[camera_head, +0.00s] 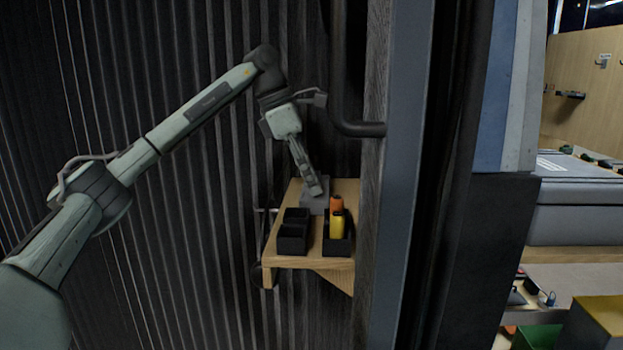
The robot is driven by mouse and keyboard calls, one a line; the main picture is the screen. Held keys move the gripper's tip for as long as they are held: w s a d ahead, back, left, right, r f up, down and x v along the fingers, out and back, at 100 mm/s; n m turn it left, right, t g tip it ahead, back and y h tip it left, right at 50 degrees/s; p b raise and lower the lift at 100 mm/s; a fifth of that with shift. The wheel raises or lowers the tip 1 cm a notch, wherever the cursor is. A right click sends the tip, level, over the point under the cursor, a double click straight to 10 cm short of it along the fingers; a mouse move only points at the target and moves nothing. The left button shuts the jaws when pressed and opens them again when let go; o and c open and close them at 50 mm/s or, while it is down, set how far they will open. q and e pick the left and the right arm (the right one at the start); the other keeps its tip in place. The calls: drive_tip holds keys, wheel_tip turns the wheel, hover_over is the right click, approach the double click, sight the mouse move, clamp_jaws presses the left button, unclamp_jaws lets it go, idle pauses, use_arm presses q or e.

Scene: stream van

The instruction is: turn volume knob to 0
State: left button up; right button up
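My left gripper (316,188) reaches in from the left and points down at a small grey box (314,206) at the back of a wooden shelf (312,262). Its fingertips are at or just above the top of the box; I cannot tell if they touch it. The fingers look narrow and close together, but the view is too small to tell open from shut. No volume knob can be made out; if one is on the grey box, the gripper hides it or it is too small to see. My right gripper is not in view.
On the shelf stand a black holder (293,236) and a second black holder (335,246) with an orange item (336,204) and a yellow item (337,225). A dark pipe (360,129) and a grey door frame (397,180) are close on the right. Dark ribbed wall is behind.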

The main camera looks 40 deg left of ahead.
use_arm(q)
clamp_jaws()
drive_tip(key=shift+n, duration=0.3)
drive_tip(key=shift+p, duration=0.3)
drive_tip(key=n+t+y+p, duration=0.1)
drive_tip(key=n, duration=0.1)
drive_tip(key=shift+s+r+n, duration=0.1)
drive_tip(key=shift+n, duration=0.2)
drive_tip(key=n+y+p, duration=0.1)
drive_tip(key=n, duration=0.2)
drive_tip(key=shift+d+t, duration=0.15)
drive_tip(key=shift+t, duration=0.25)
drive_tip(key=shift+n+y+p, duration=0.5)
drive_tip(key=shift+n+p, duration=0.05)
drive_tip(key=shift+n, duration=0.85)
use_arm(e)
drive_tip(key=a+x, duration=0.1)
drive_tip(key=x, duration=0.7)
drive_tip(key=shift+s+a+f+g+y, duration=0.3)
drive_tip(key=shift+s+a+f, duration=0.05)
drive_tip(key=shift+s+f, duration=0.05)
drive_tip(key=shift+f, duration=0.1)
